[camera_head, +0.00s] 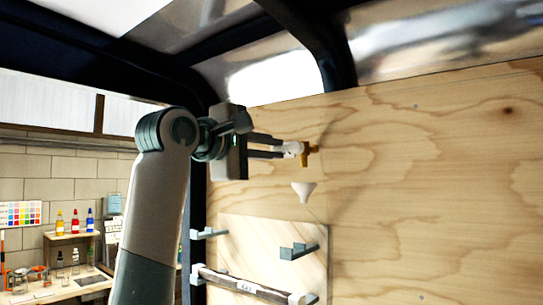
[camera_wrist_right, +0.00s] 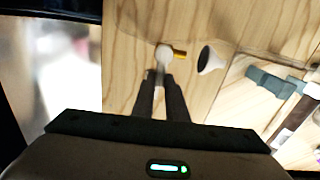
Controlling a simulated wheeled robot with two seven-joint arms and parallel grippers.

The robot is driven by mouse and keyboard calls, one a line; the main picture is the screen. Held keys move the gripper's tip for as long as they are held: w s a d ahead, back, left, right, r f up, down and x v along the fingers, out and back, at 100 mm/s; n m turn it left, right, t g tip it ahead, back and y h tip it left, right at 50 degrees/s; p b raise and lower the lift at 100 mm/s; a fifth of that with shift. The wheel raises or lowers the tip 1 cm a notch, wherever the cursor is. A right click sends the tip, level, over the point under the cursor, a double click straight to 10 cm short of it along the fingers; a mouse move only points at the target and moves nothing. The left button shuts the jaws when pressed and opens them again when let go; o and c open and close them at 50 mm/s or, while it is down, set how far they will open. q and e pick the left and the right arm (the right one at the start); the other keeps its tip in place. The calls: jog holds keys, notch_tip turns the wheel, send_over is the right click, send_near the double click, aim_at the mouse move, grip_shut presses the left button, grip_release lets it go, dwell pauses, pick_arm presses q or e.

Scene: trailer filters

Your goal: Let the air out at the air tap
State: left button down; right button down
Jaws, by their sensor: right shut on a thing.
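The air tap (camera_head: 308,150) is a small brass fitting with a white knob, high on the plywood wall; in the wrist view its brass spout (camera_wrist_right: 180,54) points right. My right gripper (camera_head: 284,148) reaches it from the left, with its two dark fingers shut on the tap's white knob (camera_wrist_right: 163,54). The fingertips partly cover the knob. A white cone (camera_head: 303,191) sits on the wall just below the tap; it also shows in the wrist view (camera_wrist_right: 211,60). My left gripper is not in view.
A paler board (camera_head: 265,235) below holds grey brackets (camera_head: 298,251) and a long dark tube with a white label (camera_head: 246,286). A workbench with bottles (camera_head: 75,222) stands at the left, beyond the dark frame. The plywood wall to the right is bare.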

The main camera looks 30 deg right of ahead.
jog(key=shift+r+m, duration=0.15)
jog(key=shift+m, duration=0.35)
jog(key=c, duration=1.8)
grip_release()
jog(key=shift+o, duration=0.2)
jog(key=shift+b+v, duration=0.55)
jog(key=shift+v, duration=0.3)
jog(key=b+v, duration=0.4)
jog(key=v, duration=1.1)
jog(key=shift+a+b, duration=0.35)
jog(key=shift+b, duration=0.05)
jog(key=shift+s, duration=0.1)
